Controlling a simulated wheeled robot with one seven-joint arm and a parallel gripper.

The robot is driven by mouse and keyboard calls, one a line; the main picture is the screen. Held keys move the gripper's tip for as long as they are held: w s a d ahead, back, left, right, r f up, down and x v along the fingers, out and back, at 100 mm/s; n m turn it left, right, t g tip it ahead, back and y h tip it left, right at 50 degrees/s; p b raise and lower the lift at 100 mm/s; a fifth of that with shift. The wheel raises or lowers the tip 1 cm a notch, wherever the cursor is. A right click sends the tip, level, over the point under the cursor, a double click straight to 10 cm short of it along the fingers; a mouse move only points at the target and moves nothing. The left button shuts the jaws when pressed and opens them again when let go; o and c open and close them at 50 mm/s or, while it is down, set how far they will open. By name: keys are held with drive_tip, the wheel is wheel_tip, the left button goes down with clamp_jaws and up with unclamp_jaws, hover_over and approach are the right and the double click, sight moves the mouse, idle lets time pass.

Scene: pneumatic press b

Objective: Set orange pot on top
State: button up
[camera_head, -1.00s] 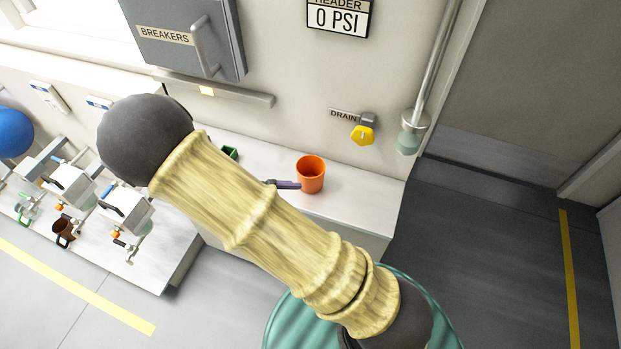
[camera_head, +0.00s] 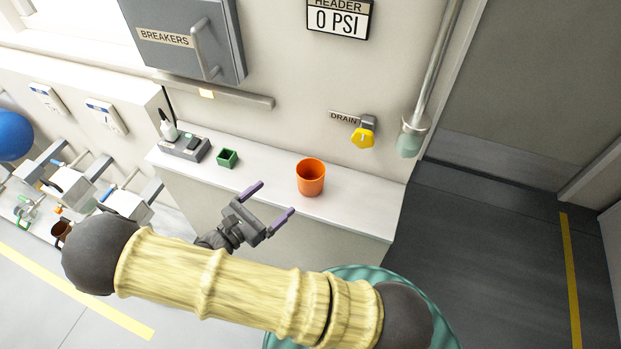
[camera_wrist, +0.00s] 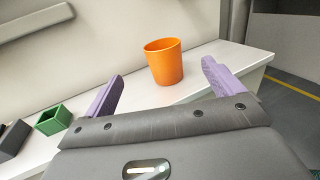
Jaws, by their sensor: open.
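The orange pot (camera_head: 311,178) stands upright on a white counter (camera_head: 350,209), towards its right end. It is open at the top and looks empty. In the wrist view the orange pot (camera_wrist: 164,62) is ahead of my gripper, between the lines of the two purple fingers. My gripper (camera_head: 273,203) is open and empty, in front of the counter and to the lower left of the pot. The open fingers also show in the wrist view (camera_wrist: 162,88). They do not touch the pot.
A small green box (camera_head: 228,158) and a grey device (camera_head: 184,147) stand left of the pot on the counter. A yellow drain valve (camera_head: 363,138) and a pipe (camera_head: 432,75) are on the wall behind. A brown mug (camera_head: 61,233) is at the far left. The counter around the pot is clear.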

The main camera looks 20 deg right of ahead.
drive_tip(key=p, duration=0.2)
approach(319, 162)
drive_tip(key=shift+w+d+r, duration=0.25)
drive_tip(key=shift+w+d, duration=0.05)
drive_tip(key=shift+d, duration=0.05)
drive_tip(key=shift+w+d+f, duration=0.1)
drive_tip(key=shift+w+d, duration=0.1)
drive_tip(key=shift+d, duration=0.05)
drive_tip(key=p+x, duration=0.1)
drive_tip(key=x, duration=0.4)
drive_tip(key=shift+d+f, duration=0.1)
drive_tip(key=shift+f, duration=0.1)
drive_tip(key=c, duration=1.1)
